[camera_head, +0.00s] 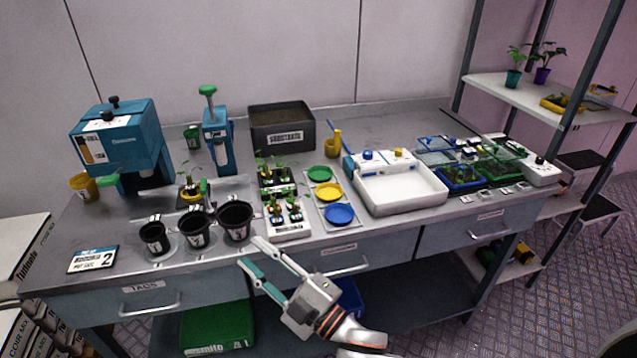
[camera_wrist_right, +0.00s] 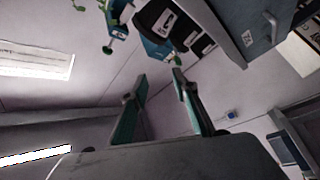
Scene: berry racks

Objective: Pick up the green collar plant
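Small potted seedlings stand in a white tray (camera_head: 290,233) at the middle of the bench. The back seedlings (camera_head: 277,178) show green parts and the front ones (camera_head: 284,208) show yellow and green; I cannot tell for sure which has a green collar. Another seedling (camera_head: 193,191) with a yellow collar stands to their left. My right gripper (camera_head: 249,252) is open and empty, in front of the bench's front edge, below and left of the seedling tray and apart from it. Its open fingers also show in the right wrist view (camera_wrist_right: 159,77). My left gripper is not in view.
Three black pots (camera_head: 196,232) stand near the front edge, left of the seedlings. Green (camera_head: 320,173), yellow and blue dishes lie to the right. A blue press (camera_head: 217,140) and a dark substrate box (camera_head: 283,128) stand behind. A white basin (camera_head: 403,198) stands farther right.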

